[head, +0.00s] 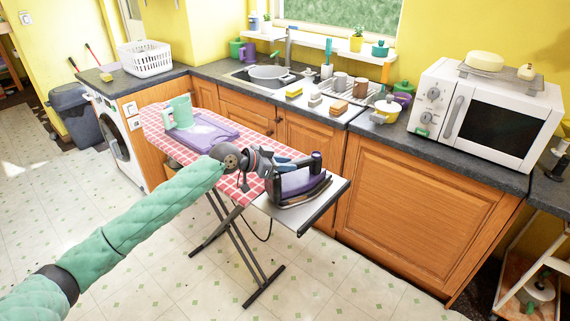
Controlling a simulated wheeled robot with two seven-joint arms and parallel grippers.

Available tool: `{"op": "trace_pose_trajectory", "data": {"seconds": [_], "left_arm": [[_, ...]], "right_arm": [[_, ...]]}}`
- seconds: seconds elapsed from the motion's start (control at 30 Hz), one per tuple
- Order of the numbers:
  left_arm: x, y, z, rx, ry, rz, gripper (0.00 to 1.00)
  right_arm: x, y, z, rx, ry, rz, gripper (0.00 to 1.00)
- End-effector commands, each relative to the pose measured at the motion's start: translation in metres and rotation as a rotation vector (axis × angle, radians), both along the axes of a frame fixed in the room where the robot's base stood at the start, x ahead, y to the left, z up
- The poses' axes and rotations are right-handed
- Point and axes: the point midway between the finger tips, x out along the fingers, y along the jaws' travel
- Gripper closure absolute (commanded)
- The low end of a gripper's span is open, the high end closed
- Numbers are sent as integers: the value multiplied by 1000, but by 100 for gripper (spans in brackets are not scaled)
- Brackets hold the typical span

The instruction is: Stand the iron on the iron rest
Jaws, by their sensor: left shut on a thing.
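The iron (300,184), purple with a dark soleplate and black handle, is at the right end of the ironing board in the head view. It is over the iron rest (335,202), a pale flat plate with a dark edge. Its soleplate faces down; I cannot tell whether it touches the plate. My left gripper (290,164) reaches in from the left and is shut on the iron near its handle. The gripper and wrist hide part of the iron's left side. My right gripper is not in view.
The ironing board (161,121) has a red checked cover. A dark cord (266,232) hangs below. The counter (420,147) with a microwave (490,118) is behind.

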Motion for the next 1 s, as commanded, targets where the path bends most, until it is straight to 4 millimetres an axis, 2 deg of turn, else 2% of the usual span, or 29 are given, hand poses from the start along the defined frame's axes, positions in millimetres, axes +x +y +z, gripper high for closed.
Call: {"op": "trace_pose_trajectory", "data": {"seconds": [0.73,0.77,0.8,0.87,1.0], "left_arm": [[0,0,-2,-2,-2,0,100],[0,0,-3,-2,-2,0,67],[0,0,-3,-1,-2,0,59],[0,0,-3,-1,-2,0,47],[0,0,-3,0,-1,0,47]], "right_arm": [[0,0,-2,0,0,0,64],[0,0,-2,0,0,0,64],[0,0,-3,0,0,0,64],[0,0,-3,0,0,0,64],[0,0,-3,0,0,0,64]]}}
